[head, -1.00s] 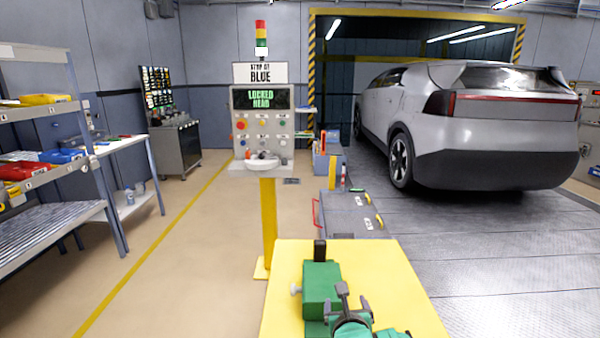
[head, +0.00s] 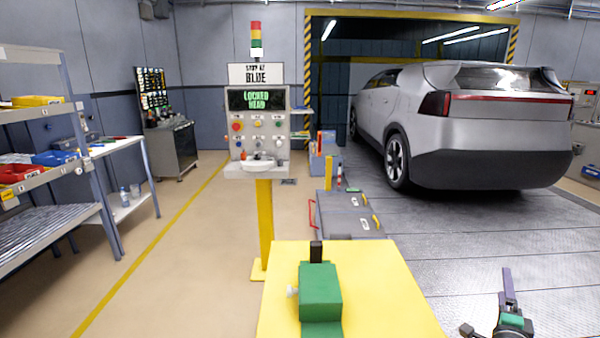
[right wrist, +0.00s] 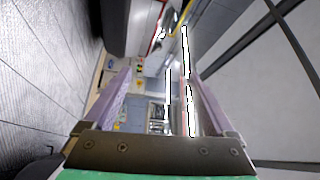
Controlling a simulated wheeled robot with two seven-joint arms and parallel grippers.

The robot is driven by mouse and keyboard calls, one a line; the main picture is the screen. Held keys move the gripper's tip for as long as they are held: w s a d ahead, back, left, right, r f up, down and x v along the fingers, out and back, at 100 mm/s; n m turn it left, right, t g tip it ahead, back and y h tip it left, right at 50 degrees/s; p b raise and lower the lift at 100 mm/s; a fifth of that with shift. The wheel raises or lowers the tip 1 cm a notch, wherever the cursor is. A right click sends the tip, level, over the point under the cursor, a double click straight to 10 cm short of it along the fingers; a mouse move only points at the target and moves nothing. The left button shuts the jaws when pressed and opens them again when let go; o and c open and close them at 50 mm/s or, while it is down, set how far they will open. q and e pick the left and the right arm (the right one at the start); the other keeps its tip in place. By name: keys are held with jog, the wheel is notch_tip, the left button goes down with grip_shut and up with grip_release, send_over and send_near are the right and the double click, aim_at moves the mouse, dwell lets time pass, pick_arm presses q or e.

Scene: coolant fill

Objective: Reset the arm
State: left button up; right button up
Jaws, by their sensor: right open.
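My right gripper (head: 506,312) shows at the lower right in the head view, over the grey floor. Its jaws are open and nothing is between them. In the right wrist view the two pale purple fingers (right wrist: 160,100) stand wide apart, with only the distant room seen between them, tilted on its side. A green block (head: 320,291) with a black post and a side knob is on a yellow top (head: 395,285), to the left of the right gripper and apart from it. My left gripper is not in view.
A control post (head: 258,120) reads "LOCKED HEAD", under a sign that partly reads "BLUE". A silver car (head: 480,130) stands behind at the right. A low grey case (head: 345,215) lies past the yellow top. Shelves (head: 40,180) stand left. The floor around the right gripper looks clear.

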jog(key=s+d+f+n+g+y, duration=0.3)
jog(key=s+d+f+n, duration=0.45)
jog(key=f+n, duration=0.3)
jog(key=s+d+f+n+g+y, duration=0.2)
jog(key=s+d+f+n+g, duration=0.1)
jog(key=s+d+f+n, duration=0.6)
jog(key=s+d+f+n+g+h, duration=0.1)
jog(key=s+d+f+n+g, duration=0.2)
jog(key=s, duration=0.4)
jog(key=s+d+f+n+g+h, duration=0.1)
jog(key=s+d+f+n+g, duration=0.15)
jog(key=s, duration=0.45)
jog(key=s+d+f+n+g+h, duration=0.2)
jog(key=s+d+n+g, duration=0.1)
jog(key=s, duration=0.4)
jog(key=s+a+f+m+g+y, duration=0.1)
jog(key=s+a+f+y, duration=0.2)
jog(key=a+f, duration=0.75)
jog(key=s+a+f+m+y, duration=0.1)
jog(key=s+a+f+y, duration=0.1)
jog(key=a+f, duration=0.85)
jog(key=s+a+f+y, duration=0.1)
jog(key=a+f+y, duration=0.1)
jog(key=a, duration=1.2)
jog(key=s+a+f+m+y, duration=0.1)
jog(key=a+f+y, duration=0.1)
jog(key=a, duration=1.2)
